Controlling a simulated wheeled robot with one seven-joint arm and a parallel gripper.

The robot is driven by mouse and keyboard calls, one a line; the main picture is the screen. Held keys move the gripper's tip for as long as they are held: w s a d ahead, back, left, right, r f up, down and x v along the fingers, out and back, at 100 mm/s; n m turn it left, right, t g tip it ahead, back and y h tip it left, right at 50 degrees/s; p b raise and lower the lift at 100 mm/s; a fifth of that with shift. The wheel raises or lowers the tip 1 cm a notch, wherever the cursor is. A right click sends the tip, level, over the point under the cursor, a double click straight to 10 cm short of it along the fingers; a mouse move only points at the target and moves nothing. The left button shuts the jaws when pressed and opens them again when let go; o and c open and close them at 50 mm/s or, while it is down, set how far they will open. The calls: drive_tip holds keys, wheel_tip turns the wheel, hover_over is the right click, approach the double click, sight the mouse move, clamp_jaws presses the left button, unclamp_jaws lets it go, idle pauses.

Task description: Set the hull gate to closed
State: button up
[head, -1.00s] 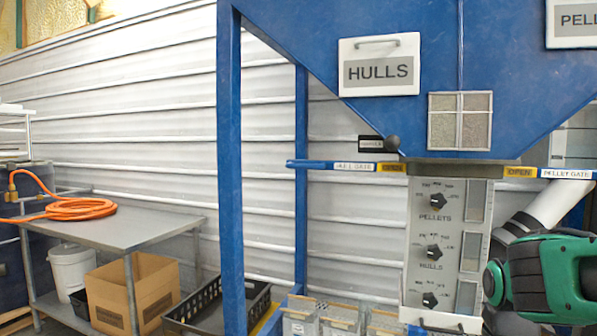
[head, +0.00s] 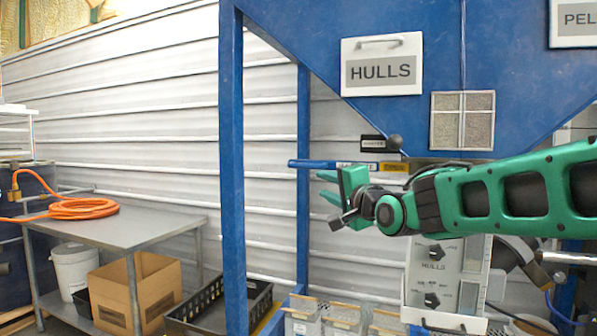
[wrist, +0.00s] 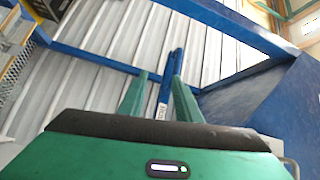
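The hull gate is a blue lever (head: 312,164) sticking out to the left from under the hopper, with a white label and a yellow tag (head: 393,167) whose small text I cannot read. My gripper (head: 325,186) is green, open and empty, with its fingers pointing left just below the lever in the head view. In the wrist view the blue lever (wrist: 176,62) lines up between the two open fingers (wrist: 160,75). I cannot tell whether it lies between the fingertips or beyond them. My arm hides the pellet gate side.
The blue hopper (head: 400,120) carries a HULLS sign (head: 382,66). The dial panel (head: 440,285) stands below, partly behind my arm. A blue post (head: 232,180) rises to the left. A steel table (head: 130,233) is farther left.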

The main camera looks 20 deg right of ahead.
sight(304, 167)
drive_tip(key=shift+m+t, duration=0.3)
drive_tip(key=shift+t, duration=0.1)
drive_tip(key=w+a+r, duration=0.1)
drive_tip(key=w, duration=0.2)
drive_tip(key=w+a+r, duration=0.1)
drive_tip(key=w, duration=0.3)
drive_tip(key=w+a+r, duration=0.1)
drive_tip(key=w+r, duration=0.1)
drive_tip(key=w, duration=0.2)
drive_tip(key=shift+a, duration=0.1)
drive_tip(key=shift+c, duration=0.7)
drive_tip(key=shift+s+f+y, duration=0.1)
drive_tip(key=shift+y, duration=0.3)
clamp_jaws()
